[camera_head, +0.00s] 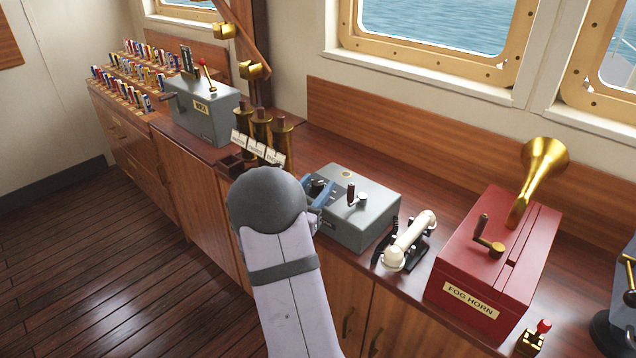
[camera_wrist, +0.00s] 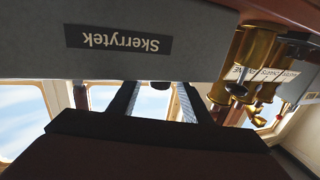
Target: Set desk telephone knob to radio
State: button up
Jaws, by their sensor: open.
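A grey box (camera_head: 357,210) stands mid-counter with a dark upright handle (camera_head: 350,194) and a small light-topped knob (camera_head: 362,199) on top. A cream handset (camera_head: 409,240) on a black cradle stands just right of it. I cannot tell which of these is the desk telephone, and no "radio" marking is legible. My gripper (camera_head: 318,193) is at the grey box's left side, partly hidden by my arm. In the wrist view my open gripper (camera_wrist: 156,92) has nothing gripped, with a small dark round thing (camera_wrist: 160,86) between its fingers. A grey face labelled Skerrytek (camera_wrist: 119,41) is close, upside down.
A red fog horn box (camera_head: 497,255) with a brass horn stands to the right. Brass cylinders with tags (camera_head: 262,135) stand left of my gripper; they also show in the wrist view (camera_wrist: 240,75). Another grey box (camera_head: 205,112) stands farther left.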

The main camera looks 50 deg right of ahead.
jog(key=shift+w+d, duration=0.15)
jog(key=shift+d, duration=0.5)
jog(key=c, duration=1.1)
